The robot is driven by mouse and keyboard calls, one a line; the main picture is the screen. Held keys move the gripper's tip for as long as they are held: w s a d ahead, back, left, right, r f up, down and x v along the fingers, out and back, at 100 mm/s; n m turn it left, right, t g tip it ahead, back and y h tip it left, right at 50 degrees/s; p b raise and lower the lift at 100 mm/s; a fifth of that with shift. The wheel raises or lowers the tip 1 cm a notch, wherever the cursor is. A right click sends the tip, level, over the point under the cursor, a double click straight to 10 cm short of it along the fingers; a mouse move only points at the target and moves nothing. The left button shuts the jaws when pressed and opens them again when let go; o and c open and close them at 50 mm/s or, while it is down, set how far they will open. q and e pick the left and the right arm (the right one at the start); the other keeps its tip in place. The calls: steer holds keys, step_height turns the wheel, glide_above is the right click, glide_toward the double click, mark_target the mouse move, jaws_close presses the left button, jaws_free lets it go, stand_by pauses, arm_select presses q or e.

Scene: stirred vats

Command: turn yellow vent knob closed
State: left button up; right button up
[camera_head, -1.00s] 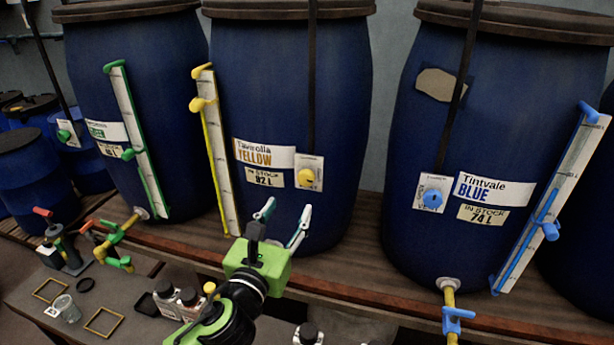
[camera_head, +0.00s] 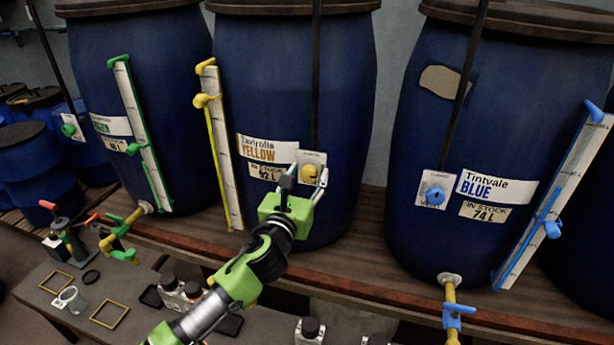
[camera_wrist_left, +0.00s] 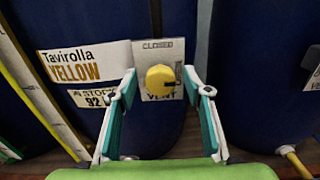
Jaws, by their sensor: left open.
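The yellow vent knob (camera_head: 309,173) sits on a pale plate on the front of the blue vat labelled Tavirolla YELLOW. In the left wrist view the knob (camera_wrist_left: 160,80) is round, with a dark mark at its right side; the plate (camera_wrist_left: 158,54) reads CLOSED above it and VENT below. My left gripper (camera_head: 306,178) is open and in front of the knob. In the wrist view its fingers (camera_wrist_left: 164,88) stand either side of the knob, apart from it, with nothing between them held. My right gripper is not in view.
A yellow-framed level gauge (camera_head: 222,150) stands left on the same vat. The blue vat (camera_head: 440,130) stands to the right, the green-labelled vat (camera_head: 165,90) to the left. A low bench (camera_head: 50,310) with bottles and frames lies in front.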

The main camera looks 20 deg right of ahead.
arm_select(q)
steer(key=c, duration=1.1)
steer(key=n, duration=0.4)
steer(key=shift+n, duration=0.4)
steer(key=n, duration=0.4)
steer(key=shift+a+f+n, duration=0.1)
steer(key=shift+f+n, duration=0.05)
steer(key=shift+n, duration=0.15)
steer(key=n, duration=0.4)
steer(key=shift+w, duration=0.1)
steer(key=shift+f+n, duration=0.15)
steer(key=shift+n, duration=2.05)
